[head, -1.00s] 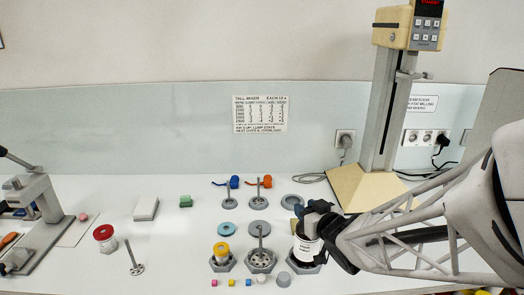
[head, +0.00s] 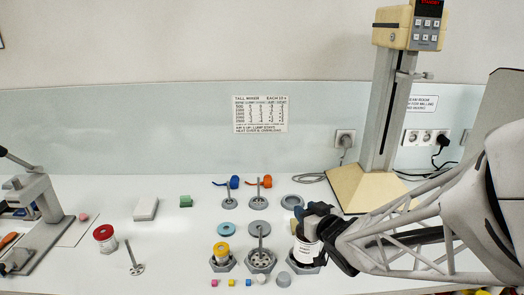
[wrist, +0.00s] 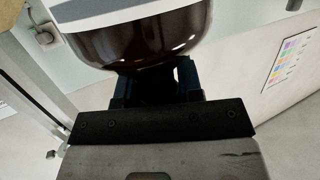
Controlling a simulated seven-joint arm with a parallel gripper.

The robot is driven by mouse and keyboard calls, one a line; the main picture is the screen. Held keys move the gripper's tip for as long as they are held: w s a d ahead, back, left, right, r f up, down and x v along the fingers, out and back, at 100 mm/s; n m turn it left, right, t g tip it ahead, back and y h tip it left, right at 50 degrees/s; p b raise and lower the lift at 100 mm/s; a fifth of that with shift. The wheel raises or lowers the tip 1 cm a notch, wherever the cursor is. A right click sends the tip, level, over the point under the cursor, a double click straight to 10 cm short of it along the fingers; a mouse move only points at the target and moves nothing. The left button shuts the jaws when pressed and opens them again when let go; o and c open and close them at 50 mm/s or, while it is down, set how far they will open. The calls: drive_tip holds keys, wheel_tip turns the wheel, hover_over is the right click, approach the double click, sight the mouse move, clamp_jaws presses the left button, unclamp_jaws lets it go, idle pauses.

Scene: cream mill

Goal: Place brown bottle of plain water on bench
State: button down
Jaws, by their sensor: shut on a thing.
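The brown bottle (wrist: 145,42) fills the top of the wrist view, dark and glossy with a pale label. In the head view its white label (head: 306,250) shows just left of my gripper, low over the right end of the front row of fittings. My gripper (head: 312,213) is shut on the bottle. Its dark fingers (wrist: 157,84) show against the bottle in the wrist view. The hand hides part of the bottle, and I cannot tell whether its base touches anything. The white bench (head: 185,262) lies below.
Grey hexagonal holders (head: 261,262), one with a yellow-topped jar (head: 222,252), stand close left of the bottle. Small coloured cubes (head: 231,283) lie in front. A tall stand (head: 368,188) rises behind my arm.

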drive_tip(key=c, duration=0.7)
unclamp_jaws()
drive_tip(key=shift+s, duration=0.1)
drive_tip(key=shift+v, duration=3.8)
drive_tip(key=shift+d+r, duration=0.1)
drive_tip(key=shift+d, duration=0.05)
drive_tip(key=s+d+r+m+g+h, duration=0.3)
drive_tip(key=s+d+m+g+h, duration=0.25)
drive_tip(key=h, duration=0.25)
drive_tip(key=s+a+g, duration=0.1)
drive_tip(key=s+g, duration=0.1)
drive_tip(key=s, duration=0.2)
drive_tip(key=s+a+r+g+y, duration=0.1)
drive_tip(key=s+g, duration=0.1)
drive_tip(key=s, duration=0.2)
drive_tip(key=s+a+r+g+y, duration=0.1)
drive_tip(key=s+a+g, duration=0.1)
drive_tip(key=s, duration=0.2)
drive_tip(key=shift+s+n+g, duration=0.25)
drive_tip(key=shift+n, duration=0.1)
